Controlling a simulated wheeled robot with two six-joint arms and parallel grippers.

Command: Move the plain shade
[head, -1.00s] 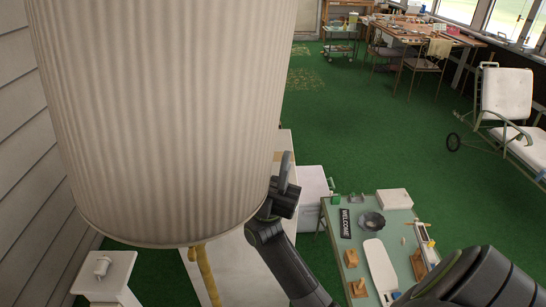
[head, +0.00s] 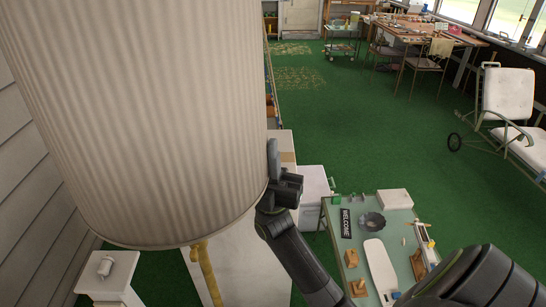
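The plain shade (head: 135,120) is a large, pale, finely ribbed drum that fills the left half of the head view, with its top cut off by the frame. A yellow stem (head: 206,272) shows below its lower rim. My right gripper (head: 272,160) is at the shade's lower right edge. One dark finger stands upright along the edge; the shade may hide the other, so I cannot tell whether it grips the shade. My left gripper is not in view.
A small white stand (head: 112,290) with a white item on top is at the lower left. A green-topped table (head: 400,235) with several small items is at the lower right. Open green floor (head: 380,140) lies beyond, with a lounge chair (head: 507,95) at the right.

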